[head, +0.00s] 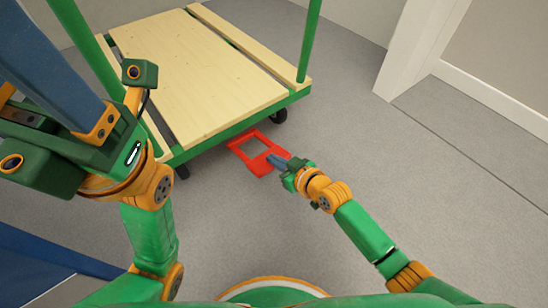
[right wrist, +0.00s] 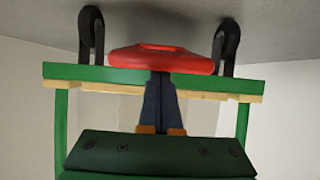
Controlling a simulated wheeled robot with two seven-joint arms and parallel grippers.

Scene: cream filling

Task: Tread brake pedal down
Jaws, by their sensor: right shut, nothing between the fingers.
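The red brake pedal (head: 259,169) is a flat frame with an opening, sticking out low from the near edge of the cart (head: 185,65). My right gripper (head: 273,158) is at the right side of the pedal, its blue fingers shut with nothing between them. In the right wrist view, the shut fingers (right wrist: 160,85) point at the red pedal (right wrist: 160,60), their tips overlapping its edge. I cannot tell whether they touch it. My left gripper (head: 50,65) is large and close at the upper left, its blue finger part running out of the frame.
The cart has a wooden slatted deck, a green frame with upright posts and dark wheels (head: 279,116). A white wall corner (head: 415,45) stands at the upper right. The grey floor (head: 400,180) to the right is clear.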

